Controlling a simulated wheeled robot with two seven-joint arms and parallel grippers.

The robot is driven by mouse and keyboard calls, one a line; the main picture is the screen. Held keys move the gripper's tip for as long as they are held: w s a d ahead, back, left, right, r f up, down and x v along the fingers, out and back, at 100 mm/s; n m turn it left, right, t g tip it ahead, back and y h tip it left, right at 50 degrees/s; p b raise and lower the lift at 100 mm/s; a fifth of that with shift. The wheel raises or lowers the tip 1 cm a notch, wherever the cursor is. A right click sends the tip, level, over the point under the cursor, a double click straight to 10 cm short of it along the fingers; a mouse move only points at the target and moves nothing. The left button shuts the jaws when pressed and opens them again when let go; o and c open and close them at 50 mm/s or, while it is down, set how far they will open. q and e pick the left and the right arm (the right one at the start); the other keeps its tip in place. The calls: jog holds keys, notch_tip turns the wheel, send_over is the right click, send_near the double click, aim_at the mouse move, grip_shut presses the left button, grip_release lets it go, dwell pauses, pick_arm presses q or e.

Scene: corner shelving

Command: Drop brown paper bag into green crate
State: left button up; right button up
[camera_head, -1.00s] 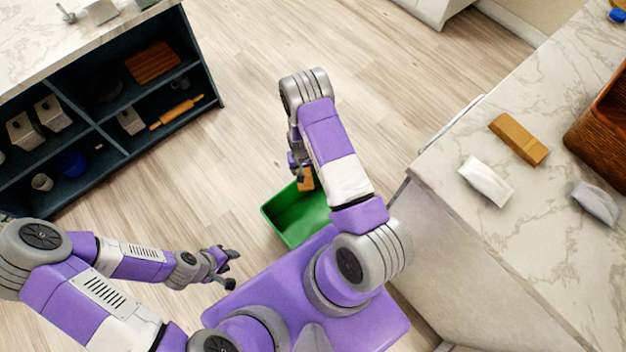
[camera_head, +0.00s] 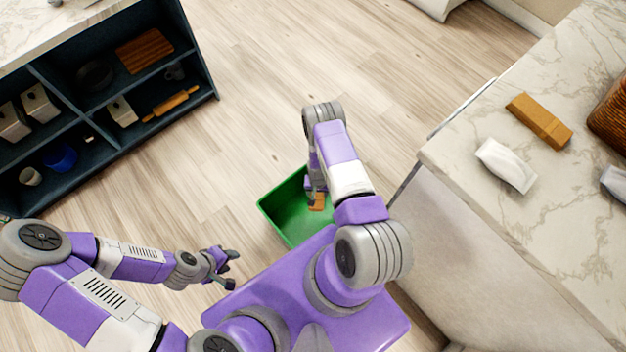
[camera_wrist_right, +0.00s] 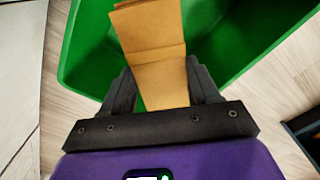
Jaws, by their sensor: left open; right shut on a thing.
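The brown paper bag (camera_wrist_right: 153,50) is held between the fingers of my right gripper (camera_wrist_right: 163,88), which is shut on it. In the head view the bag (camera_head: 318,201) shows as a small brown patch below my right gripper (camera_head: 316,192), over the inside of the green crate (camera_head: 277,208). In the right wrist view the green crate (camera_wrist_right: 82,45) lies behind and around the bag; I cannot tell whether the bag touches its floor. My left gripper (camera_head: 228,269) is open and empty, left of the crate.
A marble counter on the right holds another brown packet (camera_head: 540,121), a white packet (camera_head: 506,165) and a wicker basket (camera_head: 608,118). A dark shelf unit (camera_head: 110,135) stands at the upper left. The wooden floor between is clear.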

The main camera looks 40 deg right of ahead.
notch_tip(320, 180, down, 2)
jog(key=shift+b, duration=0.45)
jog(key=o, duration=1.1)
jog(key=shift+r, duration=0.1)
notch_tip(320, 180, up, 8)
jog(key=p, duration=0.3)
jog(key=shift+f, duration=0.25)
